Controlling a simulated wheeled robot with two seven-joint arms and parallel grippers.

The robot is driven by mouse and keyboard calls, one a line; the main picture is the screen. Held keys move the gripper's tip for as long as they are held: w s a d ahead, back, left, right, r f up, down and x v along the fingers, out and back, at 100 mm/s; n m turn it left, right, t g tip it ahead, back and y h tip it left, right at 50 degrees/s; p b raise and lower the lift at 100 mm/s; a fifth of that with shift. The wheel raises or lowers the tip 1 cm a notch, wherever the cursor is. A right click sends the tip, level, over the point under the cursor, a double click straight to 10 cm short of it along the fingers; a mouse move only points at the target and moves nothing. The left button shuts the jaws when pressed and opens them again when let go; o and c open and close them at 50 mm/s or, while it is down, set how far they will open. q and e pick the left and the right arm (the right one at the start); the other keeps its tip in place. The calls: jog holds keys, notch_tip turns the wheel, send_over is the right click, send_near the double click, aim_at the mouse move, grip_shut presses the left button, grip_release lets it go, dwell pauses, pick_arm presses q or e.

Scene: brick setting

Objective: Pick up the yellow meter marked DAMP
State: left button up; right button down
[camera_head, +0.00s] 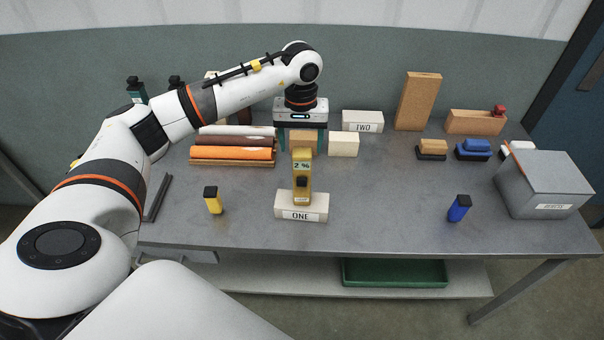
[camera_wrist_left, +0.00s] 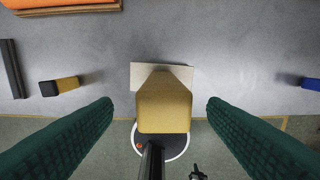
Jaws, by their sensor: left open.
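A yellow meter (camera_head: 301,172) with a small display reading "2 %" stands upright on a pale block labelled ONE (camera_head: 300,214). I cannot read the word DAMP on it. My left gripper (camera_head: 302,150) is open, pointing down, above and behind the meter in the head view. In the left wrist view the meter's tan-yellow top (camera_wrist_left: 165,106) shows between the two spread green fingers (camera_wrist_left: 160,118), touching neither. The pale block (camera_wrist_left: 140,74) shows behind it there. My right gripper is not in view.
A small yellow item with a black top (camera_head: 213,201) stands to the left, a similar blue one (camera_head: 459,208) to the right. Coloured rolls (camera_head: 232,154) lie behind left. A block labelled TWO (camera_head: 362,122) stands behind, a grey box (camera_head: 543,184) far right. The table's front middle-right is clear.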

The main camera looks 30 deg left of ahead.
aim_at(302, 151)
pick_arm(q)
jog(key=shift+d+f+p, duration=0.1)
jog(key=shift+f+p, duration=0.35)
jog(key=shift+f, duration=0.1)
notch_tip(302, 151, down, 4)
jog(key=shift+s+d+r+p, duration=0.15)
jog(key=shift+p, duration=0.8)
jog(key=shift+f, duration=0.45)
grip_shut()
